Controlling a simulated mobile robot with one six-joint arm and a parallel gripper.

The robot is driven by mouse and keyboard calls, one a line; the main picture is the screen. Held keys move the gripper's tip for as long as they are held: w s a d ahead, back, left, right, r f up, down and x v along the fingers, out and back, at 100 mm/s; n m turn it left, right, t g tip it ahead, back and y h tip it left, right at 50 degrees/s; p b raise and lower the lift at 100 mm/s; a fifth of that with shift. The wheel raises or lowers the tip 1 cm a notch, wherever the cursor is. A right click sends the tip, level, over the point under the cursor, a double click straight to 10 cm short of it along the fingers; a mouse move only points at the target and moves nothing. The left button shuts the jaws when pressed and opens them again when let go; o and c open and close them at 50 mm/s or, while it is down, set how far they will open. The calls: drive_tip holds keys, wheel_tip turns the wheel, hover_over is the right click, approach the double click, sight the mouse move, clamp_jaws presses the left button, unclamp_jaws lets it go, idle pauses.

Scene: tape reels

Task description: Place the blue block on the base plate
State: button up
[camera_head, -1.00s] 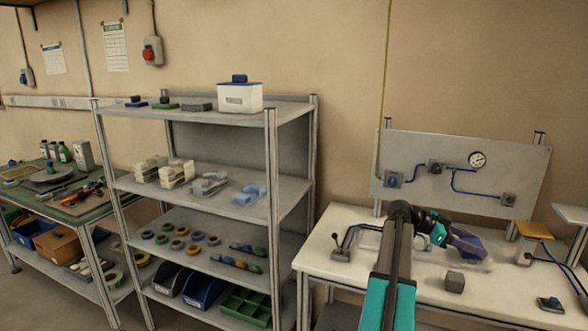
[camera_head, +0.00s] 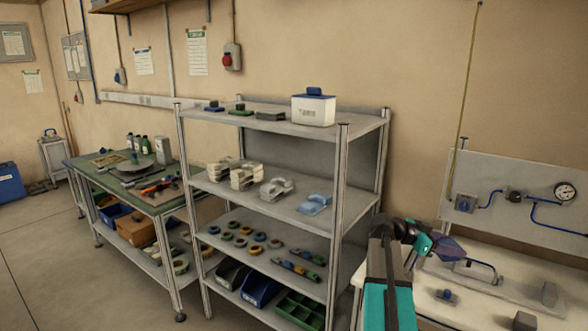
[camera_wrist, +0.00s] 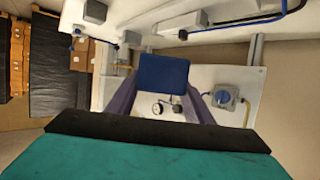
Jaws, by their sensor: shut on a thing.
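The blue block (camera_wrist: 163,74) shows in the wrist view between the two purple fingers of my gripper (camera_wrist: 162,90). The fingers are shut on its sides and hold it in the air. In the head view my gripper (camera_head: 450,249) is at the right, above the left part of the white bench. There I cannot tell the block apart from the purple fingers. A flat pale plate (camera_head: 508,287) with a handle lies on the bench to the right of my gripper; I cannot tell whether it is the base plate.
A grey shelf unit (camera_head: 290,216) with reels, bins and a white box (camera_head: 314,110) on top stands left of my arm. A green-topped workbench (camera_head: 125,185) is farther left. A gauge panel (camera_head: 520,200) stands behind the bench. Open floor (camera_head: 60,265) is at the left.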

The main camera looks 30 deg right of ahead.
drive_tip(key=w+a+r+n+t+y+p, duration=0.1)
drive_tip(key=w+a+r+n+t+p, duration=0.15)
drive_tip(key=w+a+n+t, duration=0.9)
drive_tip(key=w+a+r+n+t+y+p, duration=0.1)
drive_tip(key=w+a+r+n+t, duration=0.15)
drive_tip(key=w+a, duration=1.7)
drive_tip(key=w+a+r+n+t+y, duration=0.2)
drive_tip(key=a+n+y, duration=0.1)
drive_tip(key=a, duration=0.8)
drive_tip(key=w+a+r+n+t+y, duration=0.1)
drive_tip(key=w+a+n+y, duration=0.1)
drive_tip(key=a, duration=0.9)
drive_tip(key=w+a+r+n+t+y+p, duration=0.1)
drive_tip(key=a+n+y, duration=0.3)
drive_tip(key=a, duration=0.8)
drive_tip(key=shift+w+r+t+y, duration=0.7)
drive_tip(key=shift+r+t+y, duration=0.1)
drive_tip(key=shift+y, duration=0.3)
